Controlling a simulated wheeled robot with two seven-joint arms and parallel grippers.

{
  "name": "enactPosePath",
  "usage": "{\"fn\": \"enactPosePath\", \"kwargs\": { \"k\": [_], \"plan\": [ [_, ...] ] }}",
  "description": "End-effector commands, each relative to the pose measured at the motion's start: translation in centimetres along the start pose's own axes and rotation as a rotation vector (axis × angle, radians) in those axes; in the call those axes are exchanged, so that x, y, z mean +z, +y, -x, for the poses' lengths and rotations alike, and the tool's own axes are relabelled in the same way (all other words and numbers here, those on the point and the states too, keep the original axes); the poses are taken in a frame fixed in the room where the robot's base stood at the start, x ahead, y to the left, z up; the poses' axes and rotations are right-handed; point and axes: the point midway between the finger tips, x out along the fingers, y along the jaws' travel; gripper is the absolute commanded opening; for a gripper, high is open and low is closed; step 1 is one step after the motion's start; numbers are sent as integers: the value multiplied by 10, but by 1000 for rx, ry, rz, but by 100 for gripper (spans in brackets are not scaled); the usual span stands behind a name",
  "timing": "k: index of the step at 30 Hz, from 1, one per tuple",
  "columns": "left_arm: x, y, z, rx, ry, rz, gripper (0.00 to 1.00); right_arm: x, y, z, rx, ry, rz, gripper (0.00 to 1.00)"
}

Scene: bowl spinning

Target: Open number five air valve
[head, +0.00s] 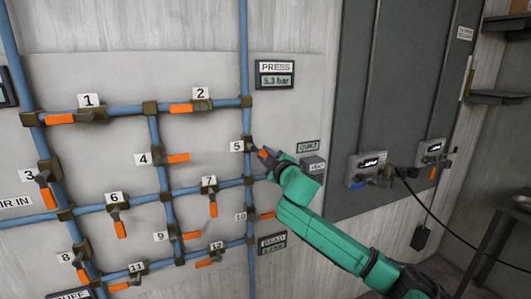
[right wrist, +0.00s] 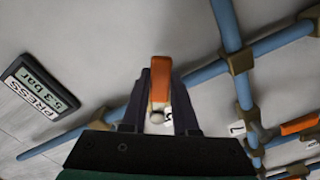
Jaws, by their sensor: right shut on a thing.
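The number five valve (head: 248,144) sits on the right-hand vertical blue pipe, beside its white "5" label (head: 236,146). Its orange handle (right wrist: 160,80) points away from the pipe, roughly across it. My right gripper (head: 267,155) reaches it from the lower right, on a green arm. In the right wrist view the fingers of my right gripper (right wrist: 161,68) are shut on the orange handle, one on each side. The valve body is mostly hidden behind the gripper there. My left gripper is not in view.
A pressure display (head: 274,80) hangs above right of valve five. Several other numbered valves with orange handles, such as valve 7 (head: 213,206) and valve 10 (head: 266,215), sit on the pipe grid. A grey panel (head: 410,80) with gauges and a black cable stands at right.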

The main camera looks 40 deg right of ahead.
Motion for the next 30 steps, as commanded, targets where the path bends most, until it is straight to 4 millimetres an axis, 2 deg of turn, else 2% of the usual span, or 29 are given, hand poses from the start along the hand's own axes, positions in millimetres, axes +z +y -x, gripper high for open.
{"fn": "enactPosePath", "kwargs": {
  "k": [18,30],
  "plan": [
    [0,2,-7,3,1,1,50,-9,-28,0,1,1,-590,0],
    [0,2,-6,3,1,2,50,-19,-40,0,-1,1,-880,0]
  ]
}}
